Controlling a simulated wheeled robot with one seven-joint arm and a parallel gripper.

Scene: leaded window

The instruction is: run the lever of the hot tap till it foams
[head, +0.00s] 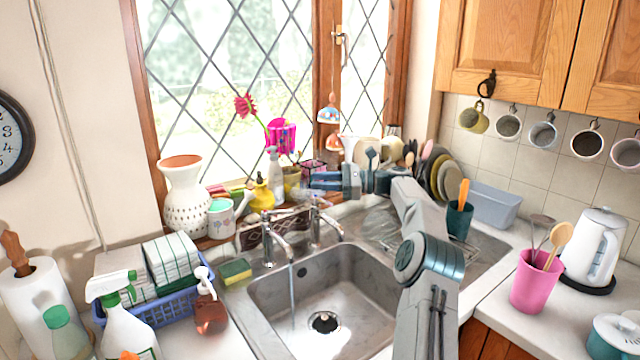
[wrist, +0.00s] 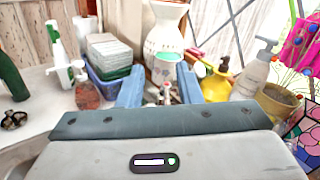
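Two chrome taps stand behind the steel sink (head: 345,275) in the head view, a left tap (head: 269,246) and a right tap (head: 316,222). A thin stream of water (head: 291,293) falls from the left tap. A bright white patch lies by the drain; I cannot tell foam from glare. My gripper (head: 322,181) is above and behind the right tap, fingers pointing left. In the wrist view its two blue fingers (wrist: 159,86) are apart with nothing gripped. A tap top with a red mark (wrist: 166,90) shows between and beyond them; I cannot tell which tap it is.
A sponge (head: 236,271) and blue basket (head: 160,300) are left of the sink. A dish rack stands right.

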